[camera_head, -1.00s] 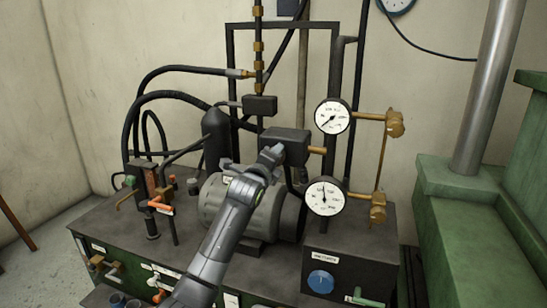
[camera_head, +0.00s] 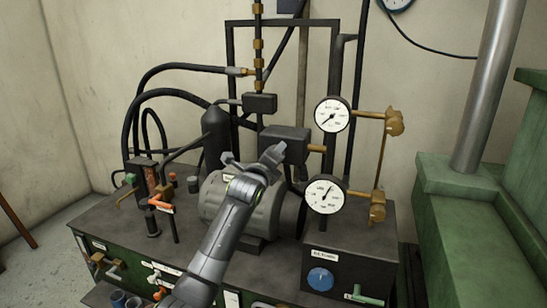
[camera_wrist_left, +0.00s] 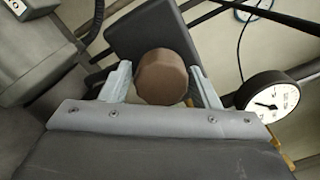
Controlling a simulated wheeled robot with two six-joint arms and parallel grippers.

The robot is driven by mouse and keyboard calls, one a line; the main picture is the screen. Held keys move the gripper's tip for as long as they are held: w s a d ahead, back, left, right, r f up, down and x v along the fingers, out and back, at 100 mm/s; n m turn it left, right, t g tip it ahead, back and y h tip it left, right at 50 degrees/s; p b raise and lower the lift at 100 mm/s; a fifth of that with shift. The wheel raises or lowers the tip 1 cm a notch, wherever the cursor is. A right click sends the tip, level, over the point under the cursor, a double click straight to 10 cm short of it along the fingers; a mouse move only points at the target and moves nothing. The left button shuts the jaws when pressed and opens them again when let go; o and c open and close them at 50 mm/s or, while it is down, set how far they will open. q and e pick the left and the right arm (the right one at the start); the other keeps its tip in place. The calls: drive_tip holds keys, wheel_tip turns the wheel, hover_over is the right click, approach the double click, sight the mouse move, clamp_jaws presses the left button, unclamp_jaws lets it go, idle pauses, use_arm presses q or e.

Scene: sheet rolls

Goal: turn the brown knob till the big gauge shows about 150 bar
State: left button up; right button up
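The brown knob (camera_wrist_left: 163,77) is a faceted round cap on the front of a dark block. It shows in the left wrist view; in the head view my gripper hides it. My left gripper (camera_head: 254,156) is in front of the block (camera_head: 286,145), fingers spread. In the wrist view the fingers (camera_wrist_left: 161,86) stand on both sides of the knob with small gaps. The lower white gauge (camera_head: 325,194) looks slightly larger than the upper gauge (camera_head: 332,115). The lower needle points up and right, the upper one down-left; the numbers are too small to read. My right gripper is out of view.
A grey motor (camera_head: 243,205) sits below my gripper. Black hoses (camera_head: 165,95) and brass fittings (camera_head: 258,47) stand behind. A blue knob (camera_head: 321,280) is on the front panel. Green machinery (camera_head: 455,195) is at the right.

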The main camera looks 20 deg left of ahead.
use_arm(q)
drive_tip(key=shift+o, duration=1.1)
drive_tip(key=shift+s, duration=0.1)
drive_tip(key=s+b, duration=0.5)
drive_tip(key=s, duration=1.2)
drive_tip(key=shift+a, duration=0.25)
drive_tip(key=shift+s, duration=0.1)
